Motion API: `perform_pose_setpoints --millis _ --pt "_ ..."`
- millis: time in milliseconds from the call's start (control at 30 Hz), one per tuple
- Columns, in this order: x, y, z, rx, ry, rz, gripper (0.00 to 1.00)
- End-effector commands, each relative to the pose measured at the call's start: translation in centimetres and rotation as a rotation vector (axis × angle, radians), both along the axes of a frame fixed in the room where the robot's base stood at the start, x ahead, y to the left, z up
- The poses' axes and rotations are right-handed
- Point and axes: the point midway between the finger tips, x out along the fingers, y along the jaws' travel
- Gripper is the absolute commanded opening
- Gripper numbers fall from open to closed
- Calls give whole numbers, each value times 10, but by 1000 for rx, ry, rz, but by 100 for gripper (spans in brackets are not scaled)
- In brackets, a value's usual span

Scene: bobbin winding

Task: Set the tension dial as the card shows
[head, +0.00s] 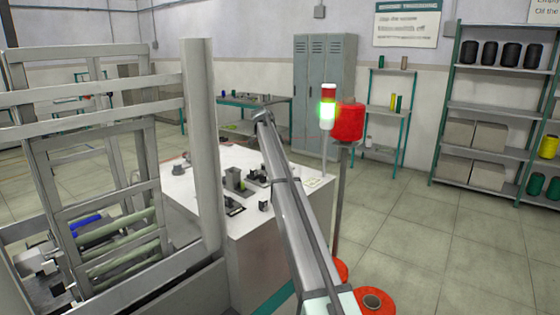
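A white-topped bench (185,180) stands in the middle of the head view. On it is a small grey device with an upright block (234,181), with darker small parts (258,176) to its right. A flat dark-and-light piece (235,210) lies at the near edge, and a pale card-like piece (313,183) lies at the right. I cannot tell which of these is the tension dial or the card, and no dial setting is readable.
A grey frame with an upright post (203,150) stands at the left. Open floor (420,240) lies at the right, before shelves (485,105).

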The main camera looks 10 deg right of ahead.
Motion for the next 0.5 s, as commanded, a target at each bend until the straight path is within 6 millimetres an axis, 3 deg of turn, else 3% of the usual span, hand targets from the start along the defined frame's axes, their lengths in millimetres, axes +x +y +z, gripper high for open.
perform_pose_setpoints --millis 467,500 --pt "1 0 0 0 0 -14 6" --pt "1 0 0 0 -1 -14 38"
